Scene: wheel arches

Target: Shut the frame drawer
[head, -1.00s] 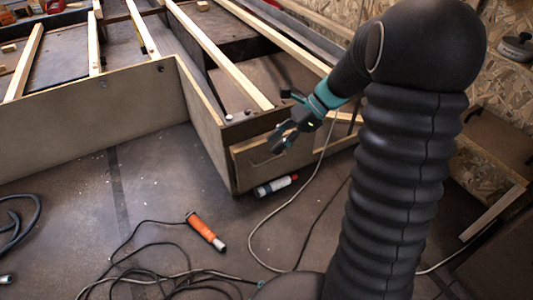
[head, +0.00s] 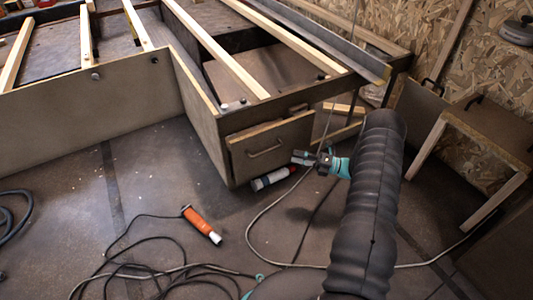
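The frame drawer (head: 287,139) is a brown wooden front with a pale top edge and a bar handle (head: 265,150), at the near corner of the wooden frame (head: 207,118).
A white-and-dark tube (head: 268,180) lies on the floor under the drawer. An orange tool (head: 201,224) and tangled cables (head: 150,275) lie on the floor in front. A hose (head: 22,215) is at far left. Floor (head: 70,215) at left is clear.

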